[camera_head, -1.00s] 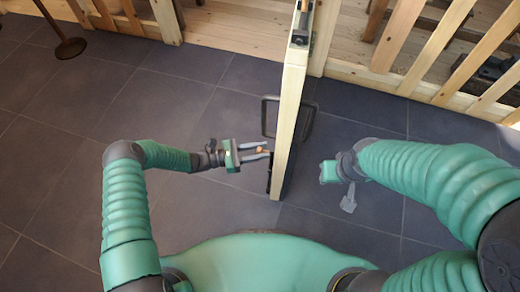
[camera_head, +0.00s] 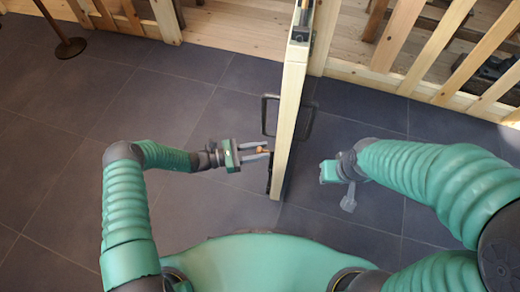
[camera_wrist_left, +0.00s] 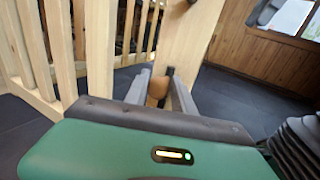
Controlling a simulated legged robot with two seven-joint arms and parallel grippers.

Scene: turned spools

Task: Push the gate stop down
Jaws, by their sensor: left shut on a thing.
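The wooden gate (camera_head: 289,125) stands open, its top edge running toward me. The gate stop has a small wooden knob (camera_wrist_left: 157,88) and a dark fitting (camera_head: 270,175) low on the gate's left face, near its free end. My left gripper (camera_head: 268,152) is at that face, its fingers shut on the knob. In the left wrist view the knob sits between the two grey fingertips (camera_wrist_left: 156,90). The lower end of the stop is hidden. My right gripper (camera_head: 349,199) hangs empty on the gate's other side; its finger gap cannot be made out.
A black pull handle (camera_head: 265,114) sticks out from the gate beyond my left gripper. A slatted wooden fence (camera_head: 400,85) runs across the back right. A dark post base (camera_head: 71,47) stands far left. The tiled floor at left is clear.

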